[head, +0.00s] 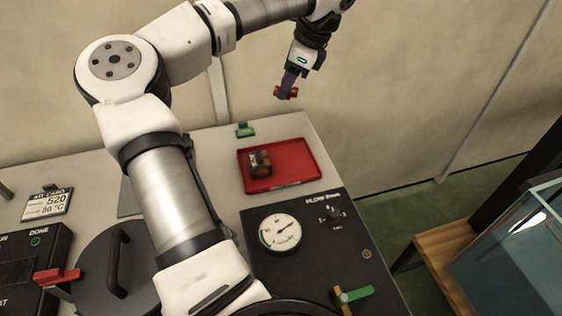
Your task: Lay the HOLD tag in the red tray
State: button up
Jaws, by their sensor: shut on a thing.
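My gripper (287,84) is raised above the back edge of the bench, behind and above the red tray. It is shut on a small red piece (291,93), which appears to be the HOLD tag; no lettering on it can be read. The fingers partly hide the piece. The red tray (295,165) lies flat on the bench, below the gripper in the picture. The tray's middle and right are bare.
A small green piece (245,130) stands behind the tray. A black panel with a dial (280,232) and a green-handled valve (355,294) lies in front.

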aim_at(279, 165)
jog(key=s+f+n+p, duration=0.1)
jog(key=f, duration=0.5)
jog(key=f+n+g+p, duration=0.1)
jog(key=f+n+p, duration=0.1)
jog(key=f, duration=0.5)
jog(key=s+f+n+g+p, duration=0.1)
jog(key=f+n+p, duration=0.1)
jog(key=f, duration=0.5)
jog(key=shift+s+a+f, duration=0.1)
jog(key=shift+s+a, duration=0.1)
jog(key=shift+s, duration=0.1)
jog(key=shift+f, duration=0.2)
jog(key=o, duration=0.9)
jog(key=shift+o, duration=0.2)
jog(key=shift+r, duration=0.1)
jog(key=b+v, duration=0.3)
jog(key=v, duration=0.9)
jog(key=shift+r+b, duration=0.2)
jog(key=shift+b, duration=0.2)
